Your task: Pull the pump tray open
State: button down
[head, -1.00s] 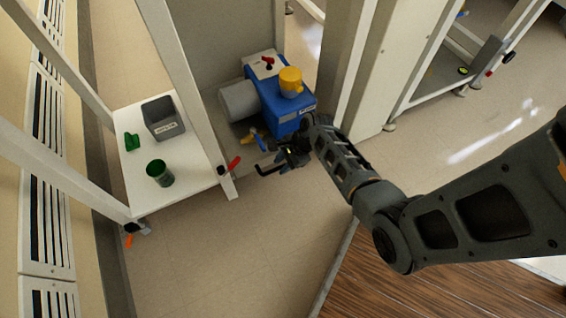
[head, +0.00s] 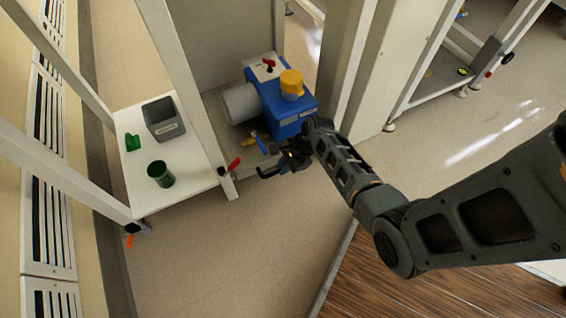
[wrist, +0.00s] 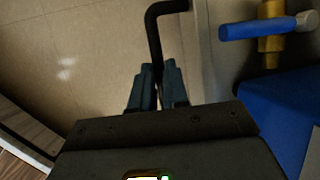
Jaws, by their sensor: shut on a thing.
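The pump tray (head: 236,137) is a grey shelf low in the frame, carrying a blue pump (head: 290,115) with a yellow cap and a grey cylinder. A black bar handle (head: 267,173) stands out from the tray's front edge. My gripper (head: 288,160) is at this handle. In the wrist view my gripper (wrist: 158,82) is shut on the black handle (wrist: 155,35), with one finger on each side of it. The tray's pale edge (wrist: 205,60) runs to the right of the fingers. My gripper hides part of the handle and tray front.
A white table (head: 190,190) at the left holds a grey bin (head: 164,118), a green cup (head: 160,174) and a small green piece (head: 133,142). A red lever (head: 233,165) sticks out beside the tray. The floor (head: 240,255) before the tray is clear.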

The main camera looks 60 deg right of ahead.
jog(key=s+a+p, duration=0.5)
jog(key=s+a, duration=0.3)
jog(key=s, duration=0.4)
jog(key=s+a+p, duration=0.6)
jog(key=s+a, duration=0.3)
jog(key=s, duration=0.4)
jog(key=shift+s, duration=0.25)
jog(key=shift+a, duration=0.1)
jog(key=c, duration=1.5)
grip_release()
jog(key=o, duration=0.4)
jog(key=p+v, duration=0.3)
jog(key=v, duration=0.4)
jog(key=shift+s+r+p, duration=0.1)
jog(key=shift+r+p, duration=0.2)
jog(key=shift+p, duration=0.1)
